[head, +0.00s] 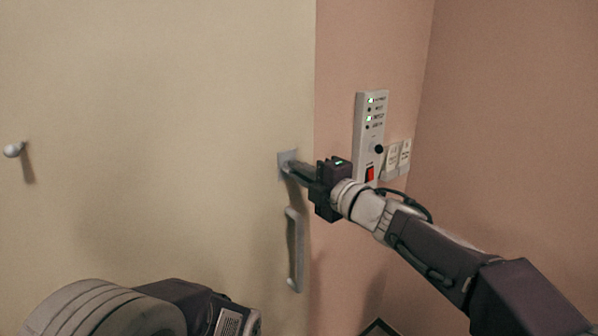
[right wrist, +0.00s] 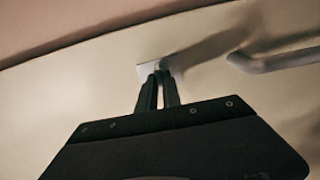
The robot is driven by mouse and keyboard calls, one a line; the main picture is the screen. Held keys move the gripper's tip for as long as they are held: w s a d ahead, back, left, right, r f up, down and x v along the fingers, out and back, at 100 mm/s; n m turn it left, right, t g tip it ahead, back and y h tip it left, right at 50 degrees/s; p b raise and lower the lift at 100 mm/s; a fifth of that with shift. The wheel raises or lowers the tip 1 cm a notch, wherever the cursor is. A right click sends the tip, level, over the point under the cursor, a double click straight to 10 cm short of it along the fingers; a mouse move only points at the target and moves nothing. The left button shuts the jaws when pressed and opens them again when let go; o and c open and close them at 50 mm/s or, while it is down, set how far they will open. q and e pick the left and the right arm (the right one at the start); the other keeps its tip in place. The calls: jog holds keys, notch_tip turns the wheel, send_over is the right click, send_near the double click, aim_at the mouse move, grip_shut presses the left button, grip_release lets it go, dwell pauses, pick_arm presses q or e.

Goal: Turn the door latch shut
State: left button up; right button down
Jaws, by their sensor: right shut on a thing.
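The door latch (head: 285,156) is a small pale grey fitting near the right edge of the cream door (head: 150,110). My right gripper (head: 291,170) reaches it from the right and is shut on the latch. The fingers hide most of the part they hold, so I cannot tell its exact angle. In the right wrist view the latch's pale plate (right wrist: 147,69) shows just beyond the closely set fingertips (right wrist: 158,80). Part of my left arm shows at the bottom left of the head view, but its gripper does not.
A grey pull handle (head: 295,250) is mounted upright below the latch; it also shows in the right wrist view (right wrist: 275,63). A control panel (head: 370,130) with green lights and a red switch hangs on the pink wall, beside wall switches (head: 398,156). A round knob (head: 13,150) sticks out far left.

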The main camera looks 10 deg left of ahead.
jog(key=m+p, duration=1.2)
jog(key=m, duration=0.5)
jog(key=shift+m+p, duration=0.3)
jog(key=shift+p, duration=0.1)
jog(key=shift+f, duration=0.1)
dwell(0.4)
jog(key=c, duration=1.5)
grip_release()
